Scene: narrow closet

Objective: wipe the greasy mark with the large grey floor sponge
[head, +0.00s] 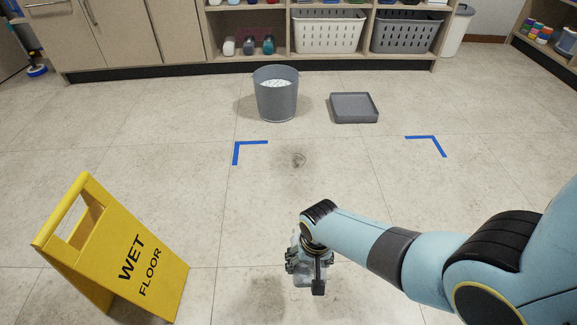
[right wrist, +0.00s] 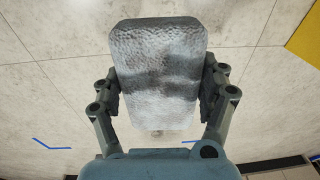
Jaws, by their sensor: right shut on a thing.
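The large grey sponge (right wrist: 157,65) fills the middle of the right wrist view, a rough block with rounded corners. My right gripper (head: 305,268) is shut on it, one finger on each side, and hides most of it in the head view. The greasy mark (head: 299,160) is a small dark smudge on the floor beyond the gripper in the head view. The gripper and sponge are on the near side of the mark, apart from it. Whether the sponge touches the floor I cannot tell. My left gripper is not in view.
A yellow wet-floor sign (head: 125,250) stands at the left. A grey bucket (head: 275,94) and a shallow grey tray (head: 354,107) stand beyond the mark. Blue tape corners (head: 238,150) (head: 430,142) lie on the floor. Cabinets (head: 110,35) line the back. The floor around the mark is clear.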

